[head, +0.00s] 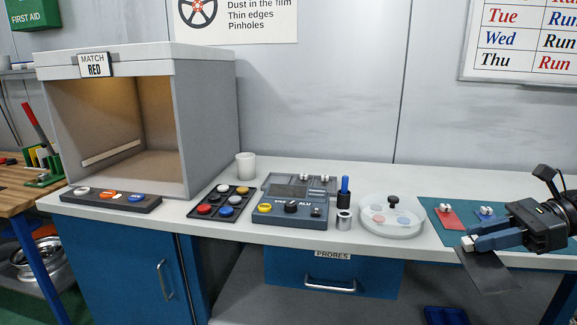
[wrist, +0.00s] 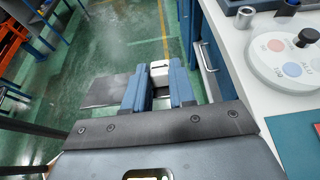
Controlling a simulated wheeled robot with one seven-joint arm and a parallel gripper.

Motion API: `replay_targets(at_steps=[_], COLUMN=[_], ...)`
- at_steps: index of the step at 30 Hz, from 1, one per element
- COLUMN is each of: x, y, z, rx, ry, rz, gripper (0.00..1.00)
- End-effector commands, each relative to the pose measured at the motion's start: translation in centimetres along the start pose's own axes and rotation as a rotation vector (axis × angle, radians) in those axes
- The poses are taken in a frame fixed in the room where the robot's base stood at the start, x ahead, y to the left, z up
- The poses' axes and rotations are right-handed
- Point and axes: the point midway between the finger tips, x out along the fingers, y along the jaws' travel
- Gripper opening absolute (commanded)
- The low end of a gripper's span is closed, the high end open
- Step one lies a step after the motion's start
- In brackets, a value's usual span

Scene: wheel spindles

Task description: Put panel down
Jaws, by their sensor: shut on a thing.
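The panel (head: 488,272) is a thin dark grey plate with a small white block (head: 467,243) on it. My gripper (head: 480,240) is at the right of the head view, with its blue fingers shut on the panel by the white block. The panel hangs tilted at the front edge of the bench, in front of the teal mat. In the wrist view the panel (wrist: 105,91) shows left of the fingers (wrist: 158,88), over the green floor. The fingers hide part of it.
On the teal mat (head: 432,214) lie a red panel (head: 447,219) and a blue panel (head: 484,216), each with white blocks. Left of it are a round clear dish (head: 392,228), a metal cup (head: 344,220), a meter (head: 290,208), a button tray (head: 220,203) and a light booth (head: 208,130).

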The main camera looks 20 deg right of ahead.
Motion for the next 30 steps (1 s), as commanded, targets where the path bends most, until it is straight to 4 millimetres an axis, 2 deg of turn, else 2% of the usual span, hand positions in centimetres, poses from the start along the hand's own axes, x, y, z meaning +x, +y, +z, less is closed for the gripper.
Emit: replay_targets(at_steps=[11,17,20,30], x=[4.6,8.2,10.7,21.5], y=[-2.0,-3.3,-4.1,-6.0], z=[-0.1,-0.4,-0.6,-2.5], rx=[0.029,0.052,0.069,0.153], ry=[0.0,0.001,0.002,0.004], rz=[-0.069,-0.126,-0.166,-0.363], gripper=[0.0,0.0,0.0,0.0])
